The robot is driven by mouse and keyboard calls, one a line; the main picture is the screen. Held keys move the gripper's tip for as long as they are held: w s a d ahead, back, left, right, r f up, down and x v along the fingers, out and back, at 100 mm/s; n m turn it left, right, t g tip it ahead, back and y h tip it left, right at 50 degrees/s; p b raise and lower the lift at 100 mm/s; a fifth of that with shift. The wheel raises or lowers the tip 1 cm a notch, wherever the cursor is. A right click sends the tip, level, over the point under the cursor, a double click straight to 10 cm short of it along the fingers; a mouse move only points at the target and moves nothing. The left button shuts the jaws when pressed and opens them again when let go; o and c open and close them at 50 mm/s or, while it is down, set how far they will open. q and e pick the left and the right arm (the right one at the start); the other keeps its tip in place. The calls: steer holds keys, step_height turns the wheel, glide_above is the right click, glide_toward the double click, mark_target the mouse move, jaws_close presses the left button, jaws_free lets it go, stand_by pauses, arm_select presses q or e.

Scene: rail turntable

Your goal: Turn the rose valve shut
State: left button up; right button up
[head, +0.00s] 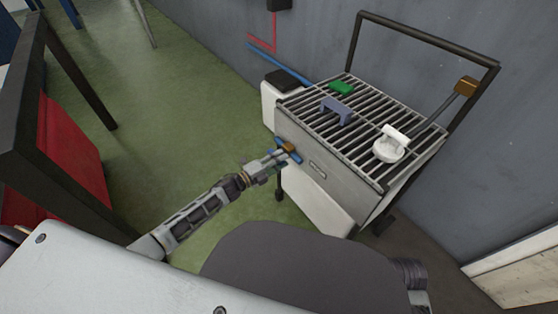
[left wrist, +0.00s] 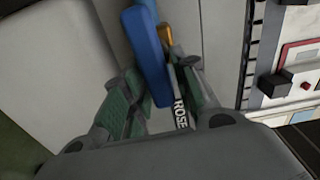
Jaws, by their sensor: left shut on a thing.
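The rose valve has a blue lever (left wrist: 148,55) and a brass-coloured part (left wrist: 165,36) behind it; a black "ROSE" label (left wrist: 181,113) shows below in the left wrist view. In the head view the brass part (head: 288,148) and blue lever sit on the left side of the grated bench. My left gripper (head: 287,156) reaches them from the lower left. In the left wrist view its green-padded fingers (left wrist: 158,98) are shut on the lower end of the blue lever. The fingers partly hide the lever's end and the label. My right gripper is in neither view.
The bench's slatted top (head: 355,140) carries a green block (head: 341,88), a blue-grey bracket (head: 336,108) and a white round piece (head: 389,148). A dark rail frame (head: 425,38) stands behind, near the wall. A dark-framed red piece (head: 58,150) stands left. Green floor lies open between.

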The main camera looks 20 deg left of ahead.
arm_select(q)
steer(key=shift+f+m, duration=0.15)
steer(key=shift+m, duration=0.25)
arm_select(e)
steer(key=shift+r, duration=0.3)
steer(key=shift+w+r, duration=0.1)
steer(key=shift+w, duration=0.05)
arm_select(q)
steer(key=o, duration=0.8)
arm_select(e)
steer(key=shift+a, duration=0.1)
arm_select(q)
steer(key=shift+o, duration=0.2)
steer(key=shift+s+a, duration=0.1)
steer(key=shift+s, duration=0.05)
steer(key=v, duration=1.1)
steer(key=shift+s+a, duration=0.25)
